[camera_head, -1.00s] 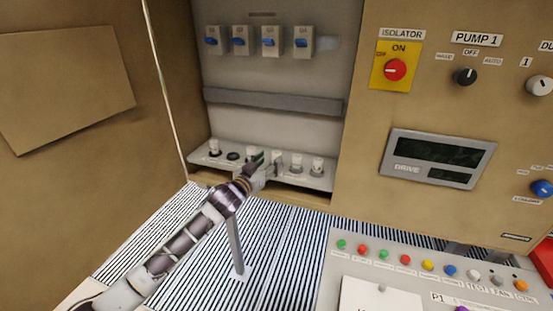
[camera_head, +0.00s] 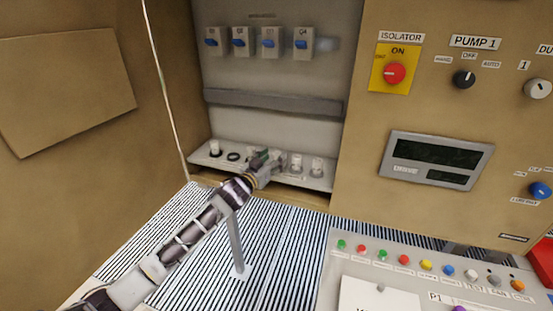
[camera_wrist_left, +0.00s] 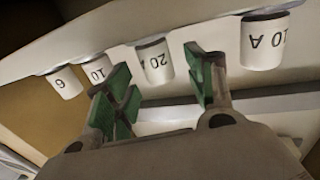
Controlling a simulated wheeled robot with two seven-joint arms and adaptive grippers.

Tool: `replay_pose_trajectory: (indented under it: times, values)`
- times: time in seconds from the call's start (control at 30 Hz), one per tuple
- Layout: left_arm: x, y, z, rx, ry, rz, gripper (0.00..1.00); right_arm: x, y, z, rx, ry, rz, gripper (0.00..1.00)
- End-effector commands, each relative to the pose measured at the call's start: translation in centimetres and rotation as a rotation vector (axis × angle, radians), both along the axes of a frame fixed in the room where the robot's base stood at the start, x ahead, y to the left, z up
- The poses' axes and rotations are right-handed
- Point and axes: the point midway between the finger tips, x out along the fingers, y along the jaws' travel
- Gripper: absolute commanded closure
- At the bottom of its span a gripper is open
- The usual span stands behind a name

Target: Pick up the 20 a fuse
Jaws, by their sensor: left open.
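The 20 A fuse (camera_wrist_left: 155,62) is a white cylinder with a dark rim and a "20 A" label in the left wrist view. It stands in the row of fuses and lies between my left gripper's green-padded fingers as that camera sees it. My left gripper (camera_wrist_left: 164,88) is open, with no clear contact on the fuse. In the head view, my left gripper (camera_head: 267,158) is at the fuse shelf (camera_head: 205,160) and hides the middle of the row. My right gripper is not in view.
Other fuses flank it in the wrist view: one marked 6 (camera_wrist_left: 63,84), one marked 10 (camera_wrist_left: 96,68) and a larger one marked 10 A (camera_wrist_left: 265,42). In the head view, a dark empty socket (camera_head: 233,156) is left of my gripper. A grey rail (camera_head: 270,103) crosses above.

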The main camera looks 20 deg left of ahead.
Motion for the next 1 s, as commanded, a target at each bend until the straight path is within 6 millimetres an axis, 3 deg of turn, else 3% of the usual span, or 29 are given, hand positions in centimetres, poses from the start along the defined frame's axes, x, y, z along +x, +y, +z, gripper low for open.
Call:
replay_pose_trajectory:
  times: [0.3, 0.87, 1.0]
  values:
    - [2.3, -0.5, 0.1, 0.001, -0.001, 0.0, 0.45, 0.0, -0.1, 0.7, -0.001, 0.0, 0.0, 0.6]
    - [2.5, -0.6, 0.0, 0.001, 0.0, 0.0, 0.45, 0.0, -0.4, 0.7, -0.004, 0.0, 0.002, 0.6]
    - [2.5, -0.6, 0.0, 0.001, 0.0, 0.0, 0.61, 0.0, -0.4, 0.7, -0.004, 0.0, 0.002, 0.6]
